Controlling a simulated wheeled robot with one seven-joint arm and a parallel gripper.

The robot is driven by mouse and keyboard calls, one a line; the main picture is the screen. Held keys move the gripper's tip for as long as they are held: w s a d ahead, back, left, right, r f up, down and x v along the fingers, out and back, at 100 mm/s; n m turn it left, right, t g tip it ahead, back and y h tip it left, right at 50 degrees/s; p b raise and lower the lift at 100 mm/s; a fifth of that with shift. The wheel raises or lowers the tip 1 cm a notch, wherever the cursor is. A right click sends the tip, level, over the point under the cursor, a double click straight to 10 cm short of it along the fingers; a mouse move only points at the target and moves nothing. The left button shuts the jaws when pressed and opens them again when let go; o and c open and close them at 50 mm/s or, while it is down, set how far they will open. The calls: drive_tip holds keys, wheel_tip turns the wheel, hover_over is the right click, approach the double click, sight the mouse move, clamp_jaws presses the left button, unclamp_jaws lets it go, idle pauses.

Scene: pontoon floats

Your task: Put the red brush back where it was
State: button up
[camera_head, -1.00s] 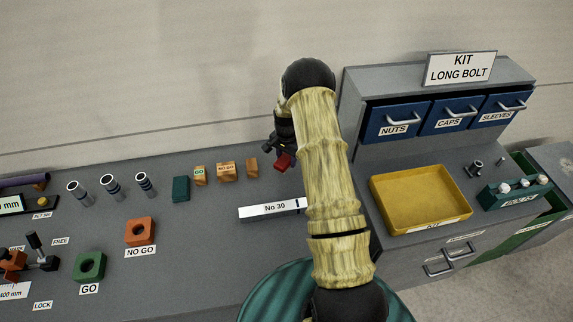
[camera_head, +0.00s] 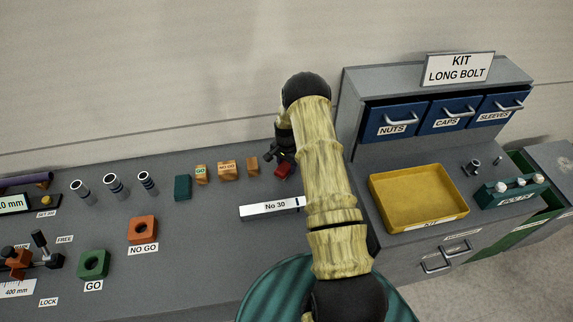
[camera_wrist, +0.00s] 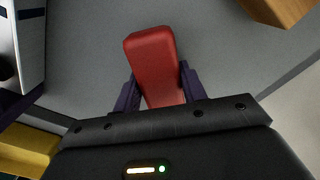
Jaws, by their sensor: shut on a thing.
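The red brush (camera_wrist: 153,62) is a red block between the two dark fingers of my gripper (camera_wrist: 160,92) in the wrist view. My gripper is shut on it. In the head view the red brush (camera_head: 283,170) shows below my gripper (camera_head: 280,157), left of my arm, close to the bench top. I cannot tell whether it touches the bench. The brush's underside is hidden. A wooden block (camera_head: 252,166) stands just left of it.
The No 30 bar (camera_head: 270,208) lies in front of the brush. Labelled wooden blocks (camera_head: 227,171) and a dark green block (camera_head: 182,188) stand to the left. The yellow tray (camera_head: 385,222) and blue drawers (camera_head: 397,121) are right of my arm.

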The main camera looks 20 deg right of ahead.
sight(287, 164)
drive_tip(key=shift+f, duration=0.2)
drive_tip(key=o, duration=1)
drive_tip(key=shift+r, duration=0.1)
drive_tip(key=shift+r, duration=0.1)
wheel_tip(287, 164, up, 12)
drive_tip(key=b, duration=0.4)
